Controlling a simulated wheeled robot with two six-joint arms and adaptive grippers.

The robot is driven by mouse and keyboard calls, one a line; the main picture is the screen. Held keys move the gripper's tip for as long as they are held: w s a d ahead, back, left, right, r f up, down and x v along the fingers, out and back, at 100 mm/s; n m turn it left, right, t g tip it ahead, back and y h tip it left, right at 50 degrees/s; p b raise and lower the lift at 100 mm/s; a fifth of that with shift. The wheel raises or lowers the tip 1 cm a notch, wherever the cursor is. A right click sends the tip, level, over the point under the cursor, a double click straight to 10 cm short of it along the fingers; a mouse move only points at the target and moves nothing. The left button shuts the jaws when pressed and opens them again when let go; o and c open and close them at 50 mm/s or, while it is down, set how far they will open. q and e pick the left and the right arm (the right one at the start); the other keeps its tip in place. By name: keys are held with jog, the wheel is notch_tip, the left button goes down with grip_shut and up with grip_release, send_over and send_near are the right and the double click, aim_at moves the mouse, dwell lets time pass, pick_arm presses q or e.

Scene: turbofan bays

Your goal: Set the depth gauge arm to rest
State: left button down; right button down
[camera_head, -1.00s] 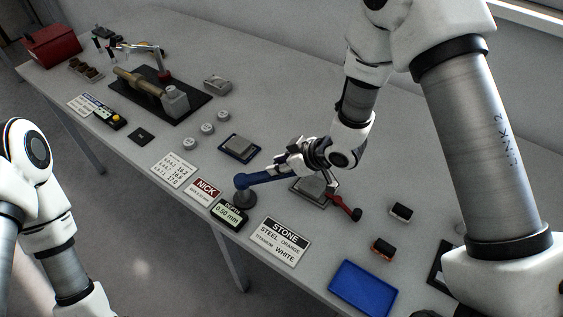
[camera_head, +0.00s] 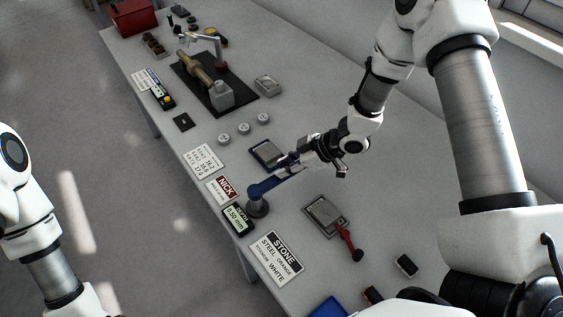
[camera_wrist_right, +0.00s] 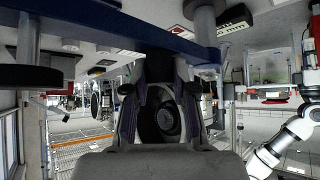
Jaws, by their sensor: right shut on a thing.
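The depth gauge has a grey round post (camera_head: 257,204) and a blue arm (camera_head: 265,186) reaching up and right from it. The blue arm (camera_wrist_right: 110,22) crosses the top of the right wrist view. My right gripper (camera_head: 288,165) is shut on the outer part of this arm, beside the blue-edged block (camera_head: 268,153); its fingers hide the arm's end. The gauge's readout (camera_head: 238,217) shows 0.50 mm. My left arm shows at the left edge, but its gripper is out of the picture.
A grey plate (camera_head: 325,215) with a red lever (camera_head: 349,240) lies right of the post. Signs line the front edge, including the STONE sign (camera_head: 276,257). Several grey discs (camera_head: 243,128) and a black mat with a shaft fixture (camera_head: 235,101) lie farther back.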

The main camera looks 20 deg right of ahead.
jog(key=shift+a+f, duration=0.1)
jog(key=shift+f, duration=0.1)
dwell(0.3)
jog(key=c, duration=1.2)
grip_release()
jog(key=shift+o, duration=1.4)
jog(key=shift+w+a, duration=0.15)
jog(key=shift+r, duration=0.1)
jog(key=v, duration=1.2)
jog(key=shift+w, duration=0.15)
